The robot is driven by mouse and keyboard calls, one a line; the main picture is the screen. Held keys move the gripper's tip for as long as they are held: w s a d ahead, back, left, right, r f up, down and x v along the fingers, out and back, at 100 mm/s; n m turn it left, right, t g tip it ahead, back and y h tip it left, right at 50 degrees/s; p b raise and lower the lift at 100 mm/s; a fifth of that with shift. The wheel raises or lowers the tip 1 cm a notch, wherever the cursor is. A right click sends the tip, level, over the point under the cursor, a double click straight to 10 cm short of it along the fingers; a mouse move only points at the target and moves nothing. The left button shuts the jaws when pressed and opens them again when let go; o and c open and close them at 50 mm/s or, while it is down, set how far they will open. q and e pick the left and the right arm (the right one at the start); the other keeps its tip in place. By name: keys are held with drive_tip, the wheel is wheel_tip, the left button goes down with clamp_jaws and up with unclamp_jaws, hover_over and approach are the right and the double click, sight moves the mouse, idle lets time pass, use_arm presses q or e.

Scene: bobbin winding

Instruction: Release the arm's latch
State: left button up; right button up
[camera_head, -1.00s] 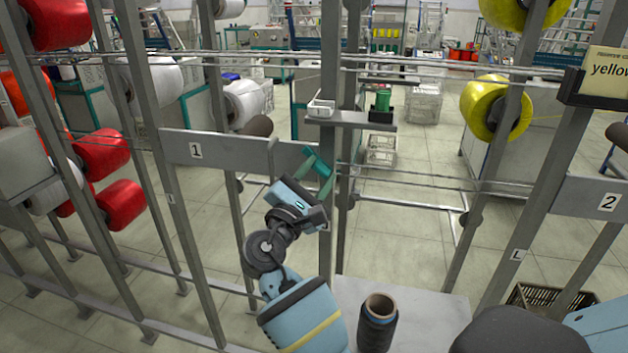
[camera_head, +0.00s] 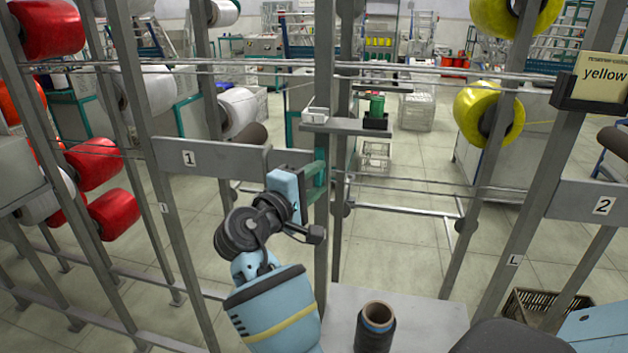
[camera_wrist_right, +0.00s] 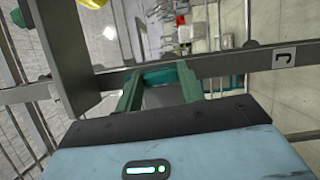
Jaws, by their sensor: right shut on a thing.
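My right gripper (camera_head: 314,178) is upright at the grey post (camera_head: 325,90), by the right end of the grey arm marked 1 (camera_head: 225,158). Its green fingers are shut on a small part there, which I take to be the latch; the head view hides the part behind the fingers and wrist. In the right wrist view the two fingers (camera_wrist_right: 160,84) reach the grey bar (camera_wrist_right: 235,60), with a teal piece (camera_wrist_right: 165,76) showing between their tips. My left gripper is not in view.
A small shelf (camera_head: 345,127) with a white holder (camera_head: 315,115) and a green spool (camera_head: 376,106) is just above the gripper. Thin rails cross the frame. Red spools (camera_head: 95,163) hang left, yellow ones (camera_head: 488,113) right.

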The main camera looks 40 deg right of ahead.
drive_tip(key=shift+m, duration=0.4)
drive_tip(key=o, duration=1)
